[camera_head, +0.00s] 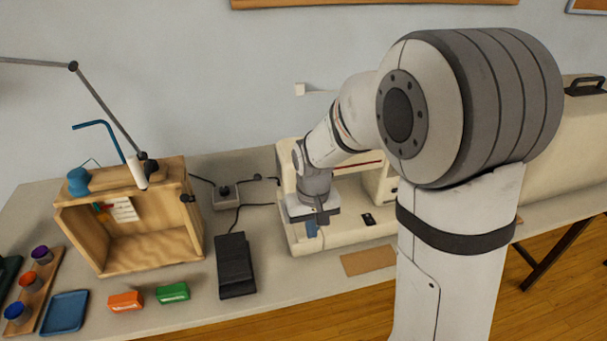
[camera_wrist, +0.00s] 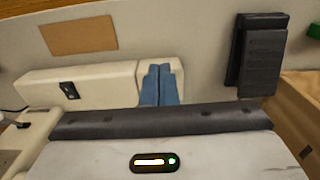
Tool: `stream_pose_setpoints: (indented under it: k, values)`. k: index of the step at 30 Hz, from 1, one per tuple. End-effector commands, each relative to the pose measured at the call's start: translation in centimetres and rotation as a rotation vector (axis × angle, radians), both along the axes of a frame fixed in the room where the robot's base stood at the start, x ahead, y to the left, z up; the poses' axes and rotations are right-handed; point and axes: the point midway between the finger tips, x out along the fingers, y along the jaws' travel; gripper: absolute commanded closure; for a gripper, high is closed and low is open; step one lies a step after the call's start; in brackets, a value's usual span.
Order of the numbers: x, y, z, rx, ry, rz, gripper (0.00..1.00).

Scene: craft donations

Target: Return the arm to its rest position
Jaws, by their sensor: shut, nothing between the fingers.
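My arm reaches from the right of the head view over the table. My gripper (camera_head: 311,230) points down in front of the cream sewing machine (camera_head: 292,228), close above its base; I cannot tell whether it touches. In the wrist view the two blue fingers of my gripper (camera_wrist: 160,72) are side by side, shut and empty. They show against the sewing machine's base (camera_wrist: 105,82). Part of the machine is hidden behind my arm in the head view.
Left of my gripper are a black foot pedal (camera_head: 235,265), a small grey box with cables (camera_head: 226,196) and an open wooden box (camera_head: 150,245). A brown card (camera_head: 368,261) lies in front of the machine. Orange (camera_head: 126,301) and green (camera_head: 173,292) blocks lie near the front edge.

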Motion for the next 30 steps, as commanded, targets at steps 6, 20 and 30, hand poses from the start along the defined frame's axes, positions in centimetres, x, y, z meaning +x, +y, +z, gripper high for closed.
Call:
stream_pose_setpoints:
  k: [6,20,30]
  values:
    - [-0.4,-0.6,1.0,0.003,-0.013,-0.010,1.00]
    - [-9.9,-8.2,10.1,0.025,-0.173,-0.148,1.00]
    - [-15.0,-10.4,11.7,0.022,-0.240,-0.207,1.00]
